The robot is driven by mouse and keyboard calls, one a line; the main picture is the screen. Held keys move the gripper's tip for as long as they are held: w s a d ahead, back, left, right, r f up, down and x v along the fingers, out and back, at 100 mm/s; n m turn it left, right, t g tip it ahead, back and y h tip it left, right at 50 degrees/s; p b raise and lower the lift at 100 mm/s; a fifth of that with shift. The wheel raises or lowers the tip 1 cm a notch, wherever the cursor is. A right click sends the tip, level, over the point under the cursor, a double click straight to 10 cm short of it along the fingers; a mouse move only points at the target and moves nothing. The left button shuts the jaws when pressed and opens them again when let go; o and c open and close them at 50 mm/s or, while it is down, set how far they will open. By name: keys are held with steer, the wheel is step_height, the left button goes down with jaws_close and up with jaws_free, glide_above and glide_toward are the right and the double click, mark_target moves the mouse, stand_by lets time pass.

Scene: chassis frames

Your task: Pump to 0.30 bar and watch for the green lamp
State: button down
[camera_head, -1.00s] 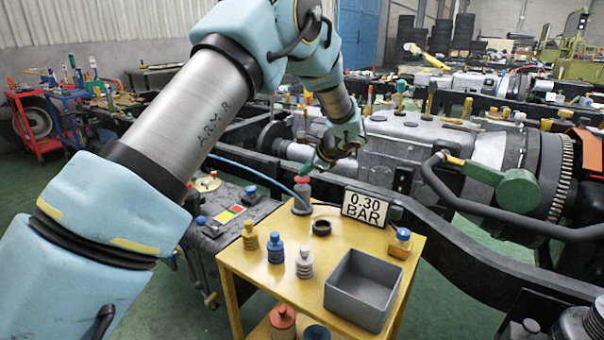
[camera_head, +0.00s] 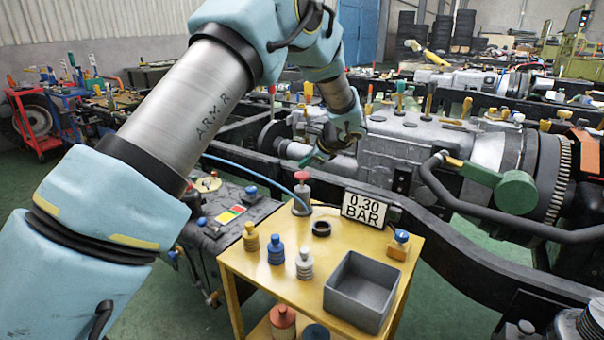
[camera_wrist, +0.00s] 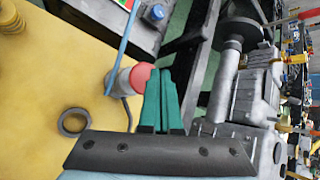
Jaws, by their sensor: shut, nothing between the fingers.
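The pump (camera_head: 302,193) has a red knob on a grey body and stands at the back edge of the yellow table, with a blue hose beside it. A white sign (camera_head: 364,209) reading "0.30 BAR" stands to its right. My gripper (camera_head: 311,159) has green fingers and is shut and empty, just above the red knob with a small gap. In the wrist view the red knob (camera_wrist: 142,75) shows right beside the shut fingers (camera_wrist: 163,90). The coloured panel (camera_head: 231,214) has green, yellow and red patches. I cannot tell whether any lamp is lit.
On the yellow table (camera_head: 250,272) stand yellow, blue and white ribbed pegs, a black ring (camera_head: 321,228), an open grey bin (camera_head: 361,291) and a blue-capped block (camera_head: 400,243). The dark chassis rail (camera_head: 455,245) and engine lie close behind and to the right.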

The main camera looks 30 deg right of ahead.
mark_target(305, 175)
steer(key=shift+r, duration=0.1)
steer(key=shift+r+p, duration=1.7)
steer(key=shift+r, duration=0.8)
steer(key=shift+f, duration=0.1)
steer(key=shift+a, duration=0.1)
steer(key=s+a+n+g, duration=0.2)
steer(key=a+n+g, duration=0.6)
steer(key=a, duration=2)
steer(key=s+a+r+n+h, duration=0.1)
steer(key=s+a+n+h, duration=0.1)
steer(key=s+a+n, duration=1.3)
steer(key=shift+s+a+n+t, duration=0.35)
steer(key=shift+s+a, duration=0.4)
steer(key=shift+a, duration=0.3)
